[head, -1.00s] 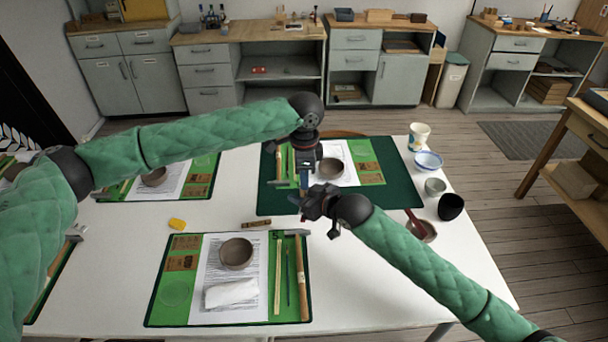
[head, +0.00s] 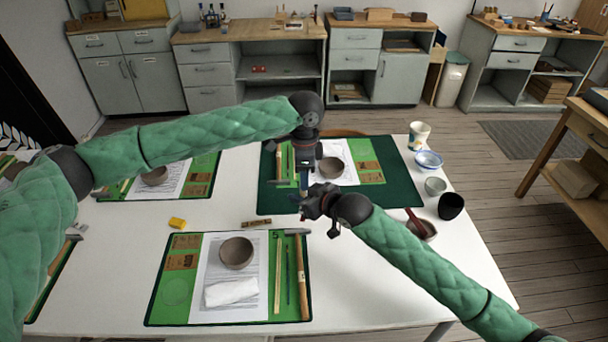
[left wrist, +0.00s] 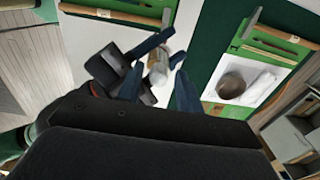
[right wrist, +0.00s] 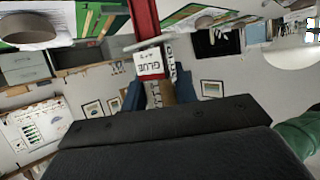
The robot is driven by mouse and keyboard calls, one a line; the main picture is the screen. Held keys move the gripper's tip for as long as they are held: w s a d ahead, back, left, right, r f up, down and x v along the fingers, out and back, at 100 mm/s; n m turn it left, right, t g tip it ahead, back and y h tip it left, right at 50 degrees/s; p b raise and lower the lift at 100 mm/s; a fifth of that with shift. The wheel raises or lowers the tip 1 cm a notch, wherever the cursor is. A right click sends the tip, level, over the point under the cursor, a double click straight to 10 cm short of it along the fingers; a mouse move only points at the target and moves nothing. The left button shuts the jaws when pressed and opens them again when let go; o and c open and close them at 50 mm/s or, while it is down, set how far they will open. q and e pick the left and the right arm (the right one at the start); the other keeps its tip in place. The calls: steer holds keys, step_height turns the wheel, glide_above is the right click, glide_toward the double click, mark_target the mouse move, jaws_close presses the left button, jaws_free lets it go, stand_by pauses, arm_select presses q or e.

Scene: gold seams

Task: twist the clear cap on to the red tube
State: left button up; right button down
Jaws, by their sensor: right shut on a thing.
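In the right wrist view a red tube (right wrist: 145,20) with a white, dark-lettered label runs past the fingers of my right gripper (right wrist: 158,92), which is shut on it. My left gripper (left wrist: 157,85) points down just above my right gripper in the head view (head: 310,203). In the left wrist view its fingers are apart. A pale, partly see-through piece, which looks like the clear cap (left wrist: 157,66), shows between them, close to the right gripper's fingers. I cannot tell whether cap and tube touch. In the head view both are mostly hidden by the grippers.
Below the grippers is a dark green mat (head: 400,192) with a bowl (head: 331,168). A nearer green mat (head: 160,308) holds a bowl, a white cloth and a hammer. Cups and bowls stand at the table's right side. White table (head: 370,280) is bare at front right.

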arm_select(q)
steer(key=shift+r, duration=2.25)
steer(key=shift+c, duration=1)
steer(key=shift+r, duration=1.7)
steer(key=shift+f, duration=4)
jaws_close()
